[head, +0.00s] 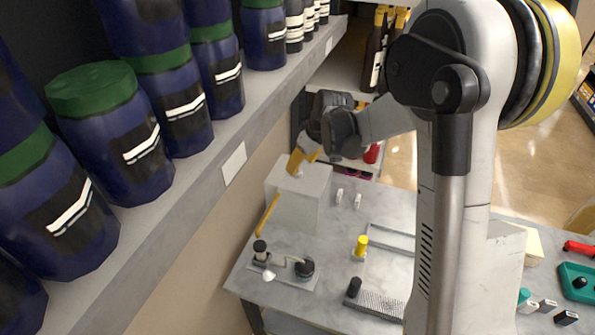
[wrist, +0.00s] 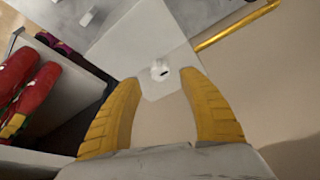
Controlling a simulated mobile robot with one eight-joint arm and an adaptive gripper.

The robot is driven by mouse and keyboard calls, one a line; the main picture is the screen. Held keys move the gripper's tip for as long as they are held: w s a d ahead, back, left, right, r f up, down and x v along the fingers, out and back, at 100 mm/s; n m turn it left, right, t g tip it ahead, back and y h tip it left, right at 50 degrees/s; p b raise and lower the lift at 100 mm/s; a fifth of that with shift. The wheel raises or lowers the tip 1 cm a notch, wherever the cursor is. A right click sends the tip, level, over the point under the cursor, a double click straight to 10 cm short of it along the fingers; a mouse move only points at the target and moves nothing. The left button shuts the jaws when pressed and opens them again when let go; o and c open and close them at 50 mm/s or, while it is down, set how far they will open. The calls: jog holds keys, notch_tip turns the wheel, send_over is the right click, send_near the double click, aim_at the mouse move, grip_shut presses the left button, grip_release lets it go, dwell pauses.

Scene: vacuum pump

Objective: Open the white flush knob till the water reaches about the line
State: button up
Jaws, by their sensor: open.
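A small white knob (wrist: 160,70) with a dark mark sits on the pale grey box (wrist: 140,45). In the head view the box (head: 298,208) stands at the back left of the workbench. My gripper (head: 303,160) is over the top of the box, with its yellow fingers pointing down at it. In the wrist view the fingers are open and spread on either side of the knob, with nothing held; I cannot tell whether either touches it. A yellow tube (head: 267,214) runs beside the box and shows in the wrist view (wrist: 236,27). I make out no water or line.
A shelf with several dark blue, green-lidded jars (head: 118,130) runs along the left. A small pump-like device (head: 282,268) stands at the bench's front left. Red items (wrist: 25,85) sit beside the box.

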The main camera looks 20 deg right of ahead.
aim_at(298, 172)
jog(key=x, duration=0.4)
jog(key=shift+f, duration=0.1)
grip_shut()
